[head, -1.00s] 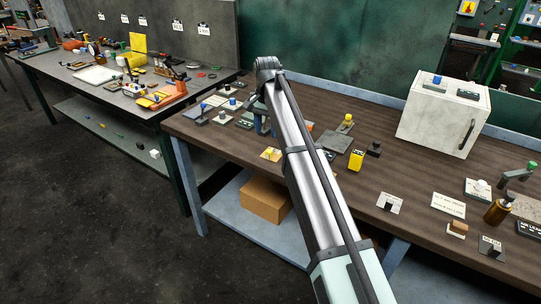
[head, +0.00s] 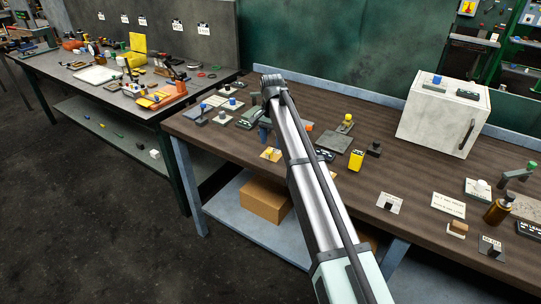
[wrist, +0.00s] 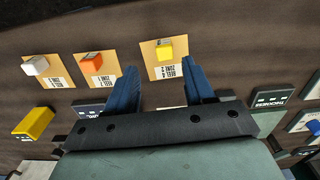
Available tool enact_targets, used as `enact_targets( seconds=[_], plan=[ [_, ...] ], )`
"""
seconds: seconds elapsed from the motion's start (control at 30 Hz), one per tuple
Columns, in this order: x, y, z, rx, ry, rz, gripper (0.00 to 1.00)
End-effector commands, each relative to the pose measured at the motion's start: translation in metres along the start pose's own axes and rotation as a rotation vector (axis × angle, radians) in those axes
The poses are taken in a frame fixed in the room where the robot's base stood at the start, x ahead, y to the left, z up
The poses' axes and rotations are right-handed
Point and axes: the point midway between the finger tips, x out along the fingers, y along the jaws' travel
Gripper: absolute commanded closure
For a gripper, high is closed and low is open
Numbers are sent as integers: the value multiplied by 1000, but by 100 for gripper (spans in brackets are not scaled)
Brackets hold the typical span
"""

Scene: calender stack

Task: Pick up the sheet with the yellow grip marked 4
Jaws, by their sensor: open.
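In the wrist view, the sheet with the yellow grip (wrist: 164,52) is a tan card with a yellow block and a printed label that seems to read reel 4. It lies flat on the bench, just ahead of and between my fingers. My gripper (wrist: 161,76) is open and empty, with one blue finger on each side of the label end. In the head view, the sheet (head: 271,155) lies near the bench's front edge, with my gripper (head: 264,134) just behind it and partly hidden by my arm.
Similar sheets with an orange grip (wrist: 95,66) and a white grip (wrist: 40,68) lie left of it in the wrist view. A yellow block (wrist: 34,122) stands further left. Dark labelled plates (wrist: 268,100) lie to the right. A white cabinet (head: 443,112) stands at the back right of the bench.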

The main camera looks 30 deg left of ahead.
Motion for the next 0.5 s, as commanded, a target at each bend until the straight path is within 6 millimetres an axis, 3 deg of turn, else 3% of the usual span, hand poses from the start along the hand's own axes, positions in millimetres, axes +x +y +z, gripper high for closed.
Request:
enact_targets(
  seconds=[0.5],
  plan=[
    [50,-7,-4,-1,1,0,47]
  ],
)
